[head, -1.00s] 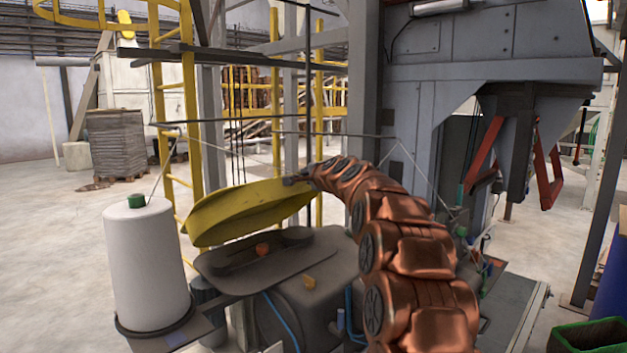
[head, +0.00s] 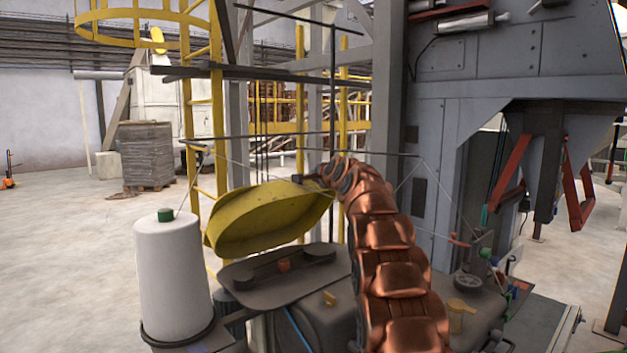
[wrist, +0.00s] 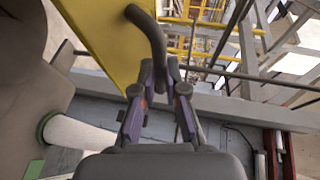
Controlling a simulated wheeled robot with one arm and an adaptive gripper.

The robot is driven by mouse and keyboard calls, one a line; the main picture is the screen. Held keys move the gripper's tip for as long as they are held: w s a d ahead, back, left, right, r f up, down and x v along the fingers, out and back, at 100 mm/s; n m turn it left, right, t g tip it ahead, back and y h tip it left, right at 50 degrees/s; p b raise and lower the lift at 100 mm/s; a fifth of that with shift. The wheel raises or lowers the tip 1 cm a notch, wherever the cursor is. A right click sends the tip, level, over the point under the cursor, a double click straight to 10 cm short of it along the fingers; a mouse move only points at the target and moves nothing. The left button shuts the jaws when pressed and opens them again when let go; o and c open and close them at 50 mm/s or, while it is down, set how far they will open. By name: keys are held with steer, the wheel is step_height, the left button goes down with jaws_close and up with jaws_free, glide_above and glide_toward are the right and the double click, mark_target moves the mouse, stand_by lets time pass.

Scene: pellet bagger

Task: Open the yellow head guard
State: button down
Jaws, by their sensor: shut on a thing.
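The yellow head guard (head: 268,222) stands raised and tilted above the dark head plate (head: 240,282) in the head view, its hollow underside facing me. In the wrist view, part of the guard (wrist: 108,35) fills the upper left. A dark curved handle (wrist: 150,38) sticks out beside it. My gripper (wrist: 161,72) is shut on this handle, with a finger on each side of its lower end. In the head view my gripper (head: 312,182) is small at the guard's upper right edge, and my arm hides what lies behind it.
A white thread cone (head: 172,275) stands left of the head. An orange knob (head: 284,265) sits on the uncovered plate. Thin dark bars (head: 290,143) and threads cross behind the guard. The grey machine body (head: 455,130) is at right. Open floor lies at left.

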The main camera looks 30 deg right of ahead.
steer(key=shift+w+r, duration=0.25)
steer(key=shift+r, duration=0.15)
stand_by(0.3)
steer(key=c, duration=1.4)
jaws_free()
steer(key=shift+s, duration=0.1)
steer(key=shift+o, duration=1)
steer(key=v, duration=1.1)
steer(key=shift+s, duration=0.4)
